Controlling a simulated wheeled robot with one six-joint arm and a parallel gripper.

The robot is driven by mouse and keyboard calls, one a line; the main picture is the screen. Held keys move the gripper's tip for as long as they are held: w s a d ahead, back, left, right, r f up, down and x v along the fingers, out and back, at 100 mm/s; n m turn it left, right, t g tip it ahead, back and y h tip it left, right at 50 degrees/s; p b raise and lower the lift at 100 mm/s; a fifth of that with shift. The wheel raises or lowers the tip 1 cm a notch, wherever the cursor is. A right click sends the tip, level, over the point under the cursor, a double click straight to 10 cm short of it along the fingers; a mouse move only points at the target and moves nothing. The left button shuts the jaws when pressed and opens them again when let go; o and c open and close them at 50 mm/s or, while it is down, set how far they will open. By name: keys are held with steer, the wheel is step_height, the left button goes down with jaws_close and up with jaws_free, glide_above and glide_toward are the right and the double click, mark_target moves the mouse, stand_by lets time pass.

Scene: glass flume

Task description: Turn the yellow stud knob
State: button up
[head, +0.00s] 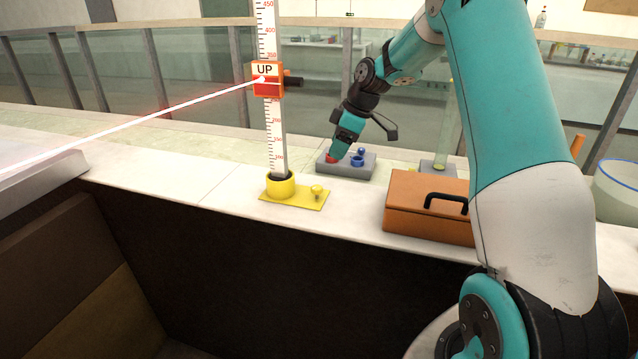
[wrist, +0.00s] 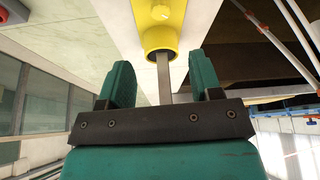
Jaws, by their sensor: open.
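The yellow stud knob (head: 317,191) stands upright on the right end of a flat yellow plate (head: 296,200). In the wrist view the knob (wrist: 160,12) is at the top edge, beyond the yellow collar (wrist: 160,40). The collar (head: 280,186) holds an upright white scale post (head: 277,140). My gripper (head: 336,152) is open, beyond and to the right of the knob, over the grey block. In the wrist view its two teal fingers (wrist: 161,62) are spread, with the post showing between them. The gripper is apart from the knob.
A grey block (head: 366,170) carries a blue knob (head: 357,158) and a red part (head: 331,158). An orange box (head: 408,215) with a black handle sits to the right. An orange slider marked UP (head: 267,79) is on the post, met by a red beam. White bench lies clear to the left.

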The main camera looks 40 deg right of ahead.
mark_target(317, 187)
steer(key=p+x, duration=0.2)
steer(key=x, duration=1)
steer(key=shift+a+f+p, duration=0.1)
steer(key=shift+f+p, duration=0.2)
steer(key=shift+f, duration=0.1)
steer(key=c, duration=0.9)
